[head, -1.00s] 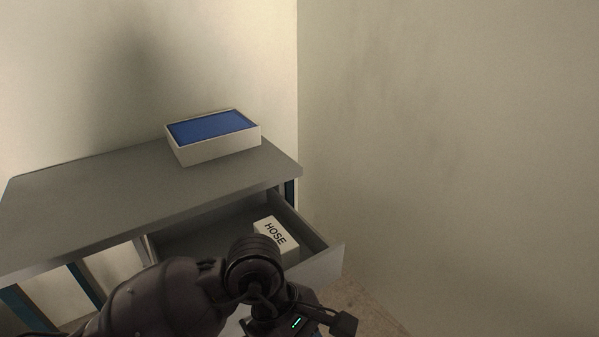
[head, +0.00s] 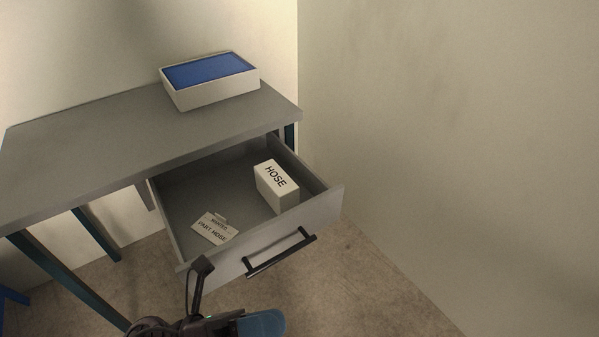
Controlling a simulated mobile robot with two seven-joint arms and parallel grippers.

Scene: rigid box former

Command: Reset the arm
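My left arm's gripper (head: 255,325) shows only in part at the bottom edge of the head view, below and in front of the open drawer. Its fingers are not clearly visible, so I cannot tell whether it is open or shut. It is apart from the drawer's black handle (head: 281,253). The grey drawer (head: 172,218) stands pulled out under the table. Inside it a white box marked HOSE (head: 276,184) stands at the right, and a flat label reading PART HOSE (head: 215,228) lies near the front left. My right gripper does not show.
A grey table (head: 90,150) stands against the wall, with a white box holding a blue top or insert (head: 210,72) at its back right. Dark blue table legs (head: 70,278) stand at the left. Bare floor (head: 360,290) lies right of the drawer. A wall closes the right side.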

